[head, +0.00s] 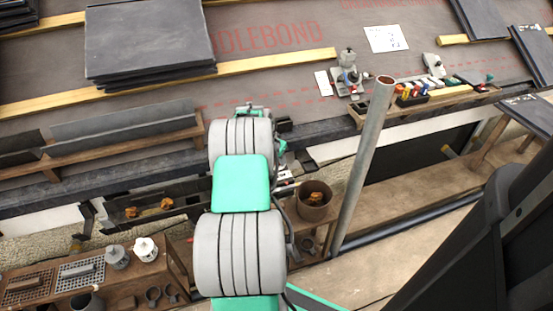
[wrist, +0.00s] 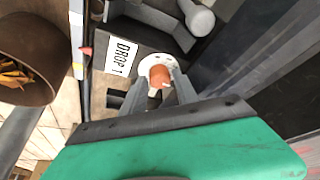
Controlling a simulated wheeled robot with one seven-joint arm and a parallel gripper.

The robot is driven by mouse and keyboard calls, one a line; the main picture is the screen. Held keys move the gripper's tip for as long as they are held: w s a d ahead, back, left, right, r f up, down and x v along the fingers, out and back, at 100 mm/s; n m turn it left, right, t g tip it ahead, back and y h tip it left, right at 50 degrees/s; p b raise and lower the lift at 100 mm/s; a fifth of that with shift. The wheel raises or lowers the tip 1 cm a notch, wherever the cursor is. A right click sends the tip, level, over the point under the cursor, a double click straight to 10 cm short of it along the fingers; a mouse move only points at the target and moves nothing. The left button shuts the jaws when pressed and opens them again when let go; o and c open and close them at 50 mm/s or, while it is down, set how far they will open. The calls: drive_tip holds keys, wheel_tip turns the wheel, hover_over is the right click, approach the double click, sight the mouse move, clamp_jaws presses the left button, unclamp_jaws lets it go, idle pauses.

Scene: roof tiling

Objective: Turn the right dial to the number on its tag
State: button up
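In the wrist view an orange-red knob (wrist: 158,76) stands on a round white dial face (wrist: 172,63) with dark marks. A white tag reading "DROP 1" (wrist: 121,55) is fixed on a dark grey surface to its left. My gripper (wrist: 160,86) points at this dial, with its grey fingers spread on either side of the knob. Contact between the fingers and the knob is not visible. The dial's number is too small to read. In the head view my own arm hides the gripper and this dial; I cannot tell whether it is the right dial.
A brown bucket of leaves (wrist: 22,62) stands to the left in the wrist view, and a grey rounded knob-like part (wrist: 199,20) is above the dial. In the head view an upright grey pipe (head: 364,165) rises right of my arm. Slate stacks (head: 145,38) lie on the roof.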

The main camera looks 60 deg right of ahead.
clamp_jaws()
drive_tip(key=shift+n, duration=0.3)
drive_tip(key=n+t+p, duration=0.1)
drive_tip(key=n+p, duration=0.1)
drive_tip(key=shift+s+r+n, duration=0.1)
drive_tip(key=shift+s+n, duration=0.05)
drive_tip(key=shift+n, duration=0.15)
drive_tip(key=n+t, duration=0.1)
drive_tip(key=n, duration=0.1)
drive_tip(key=n+p, duration=0.1)
drive_tip(key=n, duration=0.1)
drive_tip(key=shift+s+t+y, duration=0.15)
drive_tip(key=shift+t+y, duration=0.15)
drive_tip(key=shift+t, duration=0.1)
drive_tip(key=n+t+y, duration=0.1)
drive_tip(key=n, duration=0.4)
drive_tip(key=shift+d+p, duration=0.1)
drive_tip(key=shift+p, duration=0.2)
drive_tip(key=shift+d+n+t+y, duration=0.1)
drive_tip(key=shift+n+t+y, duration=0.5)
drive_tip(key=shift+n, duration=1.2)
drive_tip(key=shift+o, duration=0.4)
unclamp_jaws()
